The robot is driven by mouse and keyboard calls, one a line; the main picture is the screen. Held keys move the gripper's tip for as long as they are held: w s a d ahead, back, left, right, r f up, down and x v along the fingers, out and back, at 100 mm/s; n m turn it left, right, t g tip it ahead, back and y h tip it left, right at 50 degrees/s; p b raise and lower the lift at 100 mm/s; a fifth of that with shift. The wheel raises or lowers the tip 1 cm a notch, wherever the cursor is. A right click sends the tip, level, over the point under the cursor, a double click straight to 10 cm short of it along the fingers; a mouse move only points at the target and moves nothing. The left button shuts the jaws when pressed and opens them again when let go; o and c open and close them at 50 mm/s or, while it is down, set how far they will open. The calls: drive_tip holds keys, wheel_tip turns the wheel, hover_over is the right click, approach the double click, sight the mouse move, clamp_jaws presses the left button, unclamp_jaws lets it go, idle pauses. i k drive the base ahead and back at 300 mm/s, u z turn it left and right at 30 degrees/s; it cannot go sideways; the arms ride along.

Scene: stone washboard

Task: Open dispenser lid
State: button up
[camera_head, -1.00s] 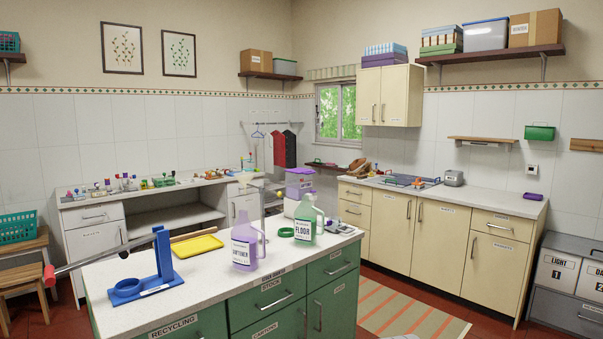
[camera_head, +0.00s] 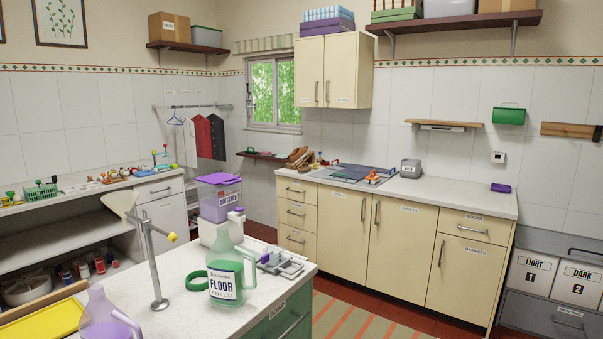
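The dispenser (camera_head: 221,203) is a see-through purple box labelled SOFTENER on a white stand, at the back of the island counter. Its flat purple lid (camera_head: 218,179) lies on top and looks closed. A pale tap part (camera_head: 237,214) is at its front right. The green FLOOR jug (camera_head: 226,270) stands in front and hides the lower part of the stand. My gripper is not in view.
On the island counter (camera_head: 185,315) are a purple jug (camera_head: 107,318), a metal post (camera_head: 152,265) with a cream scoop-shaped top, a green ring (camera_head: 197,281) and a grey metal item (camera_head: 279,263). Floor shows between the island and cream cabinets (camera_head: 397,240).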

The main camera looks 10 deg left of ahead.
sight(214, 179)
drive_tip(key=u, duration=0.3)
drive_tip(key=i, duration=1.65)
drive_tip(key=u, duration=0.9)
drive_tip(key=i, duration=0.2)
drive_tip(key=u, duration=0.2)
drive_tip(key=k, duration=0.7)
drive_tip(key=u, duration=0.2)
drive_tip(key=i, duration=0.75)
drive_tip(key=z, duration=0.15)
